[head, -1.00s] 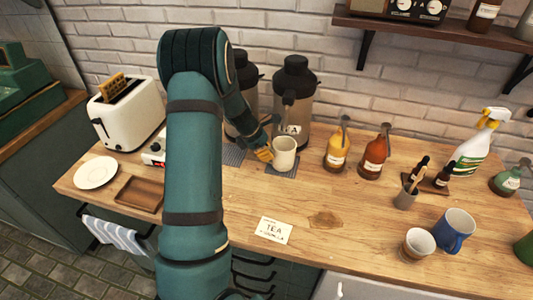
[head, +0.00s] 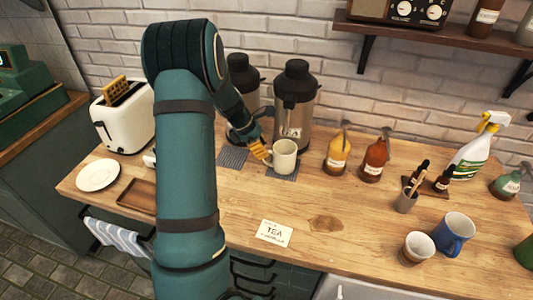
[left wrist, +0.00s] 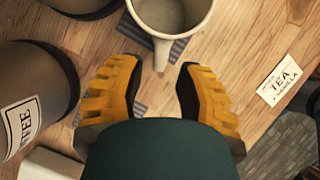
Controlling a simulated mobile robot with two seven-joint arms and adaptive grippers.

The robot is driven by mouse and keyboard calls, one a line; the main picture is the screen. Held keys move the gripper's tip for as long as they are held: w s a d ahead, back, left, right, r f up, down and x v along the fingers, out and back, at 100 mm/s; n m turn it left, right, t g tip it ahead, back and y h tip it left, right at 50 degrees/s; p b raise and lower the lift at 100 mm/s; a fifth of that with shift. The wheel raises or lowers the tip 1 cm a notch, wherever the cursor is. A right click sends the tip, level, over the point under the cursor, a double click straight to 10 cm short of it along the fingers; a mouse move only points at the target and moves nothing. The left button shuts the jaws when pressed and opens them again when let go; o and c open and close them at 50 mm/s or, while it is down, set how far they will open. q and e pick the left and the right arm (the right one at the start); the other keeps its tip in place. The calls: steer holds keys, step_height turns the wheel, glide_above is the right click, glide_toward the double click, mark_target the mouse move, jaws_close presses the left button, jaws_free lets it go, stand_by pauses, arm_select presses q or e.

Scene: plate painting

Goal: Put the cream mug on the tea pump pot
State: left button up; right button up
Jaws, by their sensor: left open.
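The cream mug (head: 283,158) stands upright on a small grey striped mat (head: 290,176) in front of the tea pump pot (head: 296,105), which has a dark top and a pale label. In the left wrist view the mug (left wrist: 170,16) is at the top, its handle pointing toward my fingers. My left gripper (head: 262,149) has yellow fingers, open and empty, beside the handle at the mug's left. The wrist view shows the open fingers (left wrist: 157,88) spread with wood and mat between them. My right gripper is not in view.
A coffee pump pot (left wrist: 22,100) stands left of the tea pot, partly hidden by my arm. Yellow (head: 337,155) and orange (head: 374,160) pump bottles stand to the right. A TEA card (head: 274,232) lies in front. The counter's middle front is mostly clear.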

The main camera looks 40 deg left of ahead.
arm_select(q)
steer(key=v, duration=0.7)
steer(key=shift+r+p, duration=0.2)
steer(key=shift+p, duration=0.25)
steer(key=shift+s, duration=0.1)
